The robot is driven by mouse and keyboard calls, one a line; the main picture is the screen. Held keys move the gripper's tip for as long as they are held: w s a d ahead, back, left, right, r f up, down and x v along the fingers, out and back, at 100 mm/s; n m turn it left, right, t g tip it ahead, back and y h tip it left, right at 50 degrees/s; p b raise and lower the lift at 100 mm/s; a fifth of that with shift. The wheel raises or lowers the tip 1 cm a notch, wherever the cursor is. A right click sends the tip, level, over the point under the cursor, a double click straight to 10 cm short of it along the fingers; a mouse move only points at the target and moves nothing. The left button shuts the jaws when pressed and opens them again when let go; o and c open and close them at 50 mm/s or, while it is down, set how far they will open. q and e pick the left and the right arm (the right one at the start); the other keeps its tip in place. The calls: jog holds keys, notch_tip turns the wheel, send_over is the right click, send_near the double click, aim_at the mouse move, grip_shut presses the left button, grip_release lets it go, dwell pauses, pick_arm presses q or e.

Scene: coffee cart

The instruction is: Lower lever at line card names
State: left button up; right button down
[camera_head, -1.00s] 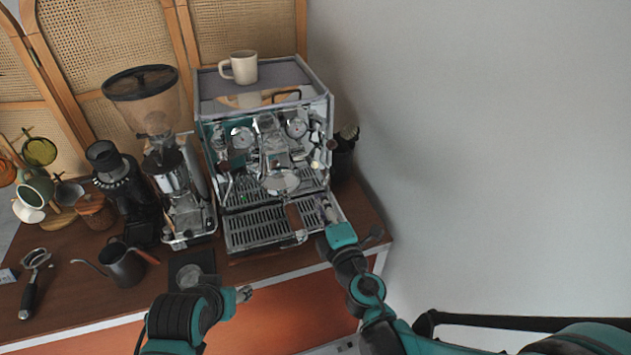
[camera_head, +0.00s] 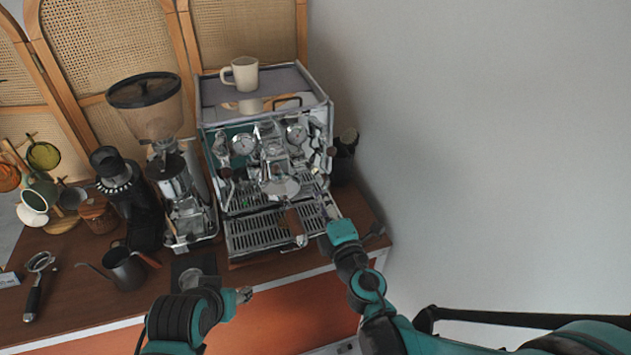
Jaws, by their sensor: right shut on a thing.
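The espresso machine (camera_head: 260,185) stands at the middle of the counter. It has gauges, small knobs and a portafilter with a wooden handle (camera_head: 293,222) at its front. My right gripper (camera_head: 327,214) is at the machine's front right, beside the drip tray, shut on a thin part of the machine. The fingers and wrist hide that part, so I cannot tell whether it is a lever or a wand. My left gripper (camera_head: 243,294) is at the counter's front edge, apart from the machine; its jaw opening is unclear. A small white card (camera_head: 9,280) lies at the far left, its text unreadable.
A cream mug (camera_head: 242,73) stands on top of the machine. Left of it are a grinder (camera_head: 150,105), a black grinder (camera_head: 118,185), a dark kettle (camera_head: 125,268), cups and a loose portafilter (camera_head: 37,282). A black container (camera_head: 344,160) stands on the right, near the wall.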

aim_at(315, 168)
jog(key=w+r+p, duration=0.1)
jog(key=w, duration=0.1)
jog(key=w+a+r, duration=0.1)
jog(key=w+r, duration=0.1)
jog(key=w, duration=0.1)
jog(key=w+r+p, duration=0.1)
jog(key=w, duration=0.1)
jog(key=shift+w+a+r+p, duration=0.15)
jog(key=shift+w+r+p, duration=0.05)
jog(key=shift+r+p, duration=0.15)
pick_arm(q)
jog(key=r, duration=0.3)
jog(key=shift+s+d+r, duration=0.15)
jog(key=shift+s+r, duration=0.25)
pick_arm(e)
jog(key=shift+w, duration=0.3)
jog(key=shift+a+r, duration=0.1)
dwell(5.8)
